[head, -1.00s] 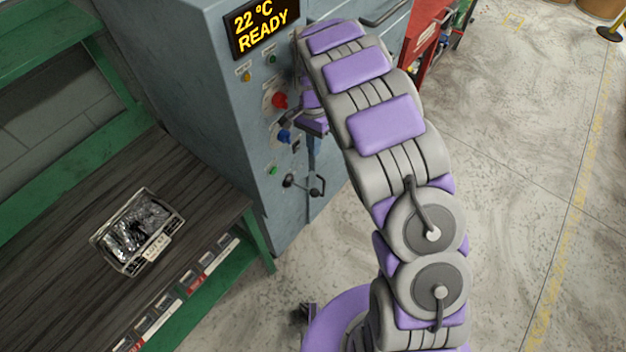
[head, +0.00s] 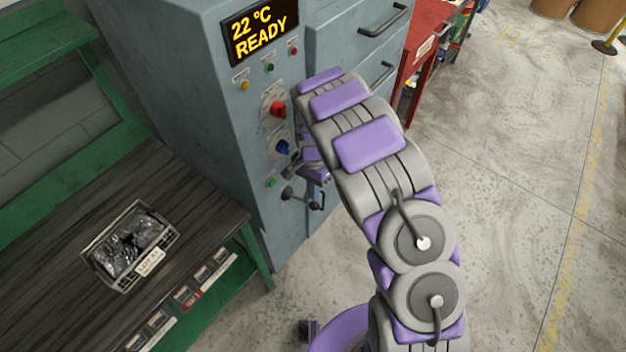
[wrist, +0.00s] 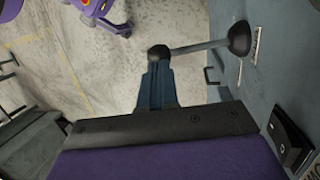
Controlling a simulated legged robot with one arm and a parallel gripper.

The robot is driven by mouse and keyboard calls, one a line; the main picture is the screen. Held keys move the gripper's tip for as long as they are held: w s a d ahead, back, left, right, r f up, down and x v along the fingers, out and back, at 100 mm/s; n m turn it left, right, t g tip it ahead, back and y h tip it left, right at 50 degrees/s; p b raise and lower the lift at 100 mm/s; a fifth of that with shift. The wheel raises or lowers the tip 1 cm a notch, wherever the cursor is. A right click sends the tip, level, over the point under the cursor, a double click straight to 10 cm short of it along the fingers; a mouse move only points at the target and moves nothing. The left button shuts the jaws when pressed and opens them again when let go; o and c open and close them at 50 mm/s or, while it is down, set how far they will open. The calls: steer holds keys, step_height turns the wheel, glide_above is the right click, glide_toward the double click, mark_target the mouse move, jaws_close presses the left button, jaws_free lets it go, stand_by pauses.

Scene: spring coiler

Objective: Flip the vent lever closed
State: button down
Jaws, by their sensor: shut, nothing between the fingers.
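The vent lever (head: 302,200) sits low on the front of the grey-blue machine; I take it to be the grey rod with dark ends. In the wrist view the lever (wrist: 200,47) runs from a dark hub on the panel to a round black knob. My gripper (wrist: 158,70) is shut and empty, its fingertips right at the knob. I cannot tell whether they touch it. In the head view my gripper (head: 317,180) is partly hidden by my arm, just above the lever's free end.
The machine's panel has a red knob (head: 278,110), a blue knob (head: 283,147) and a READY display (head: 260,32). A black rocker switch (wrist: 290,136) is close in the wrist view. A workbench with a parts bin (head: 131,247) stands left. Open floor (head: 510,220) lies right.

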mark_target(316, 203)
steer(key=shift+x, duration=0.8)
steer(key=shift+s+d+f, duration=0.1)
steer(key=shift+s+d+f+t+y+p, duration=0.3)
steer(key=shift+f+t+y, duration=0.1)
steer(key=shift+f+y, duration=0.15)
step_height(316, 203, down, 9)
steer(key=s+d+t+y+p, duration=0.1)
steer(key=d+p, duration=0.1)
steer(key=shift+s+r, duration=0.15)
steer(key=shift+s, duration=0.2)
